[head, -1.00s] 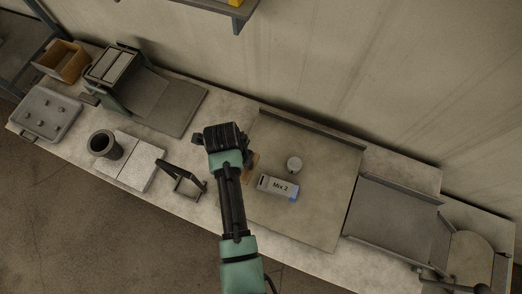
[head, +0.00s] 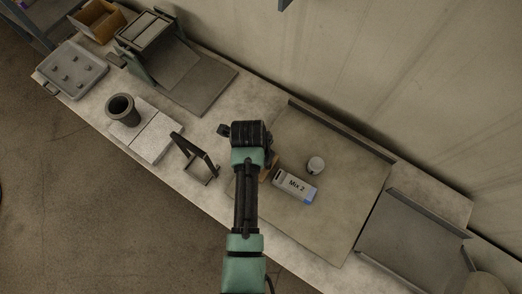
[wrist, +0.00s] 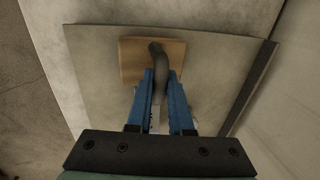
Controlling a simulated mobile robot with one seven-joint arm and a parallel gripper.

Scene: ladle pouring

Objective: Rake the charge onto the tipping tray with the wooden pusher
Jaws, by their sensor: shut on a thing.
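My gripper (wrist: 161,78) is shut on the dark curved handle of the wooden pusher (wrist: 134,64). The pusher's flat wooden block is over the grey board (wrist: 90,80); I cannot tell whether it touches it. In the head view only a sliver of the pusher (head: 270,168) shows beside my gripper. The tipping tray (head: 410,235), grey with raised side walls, is at the right, beyond the board's right edge.
A raised strip (head: 340,130) runs along the board's back edge by the wall. Left are a black angled stand (head: 195,158), a dark cup (head: 122,109) on pale blocks, a slotted rack (head: 150,35), a lumpy grey tray (head: 72,72) and an orange-brown bin (head: 98,20).

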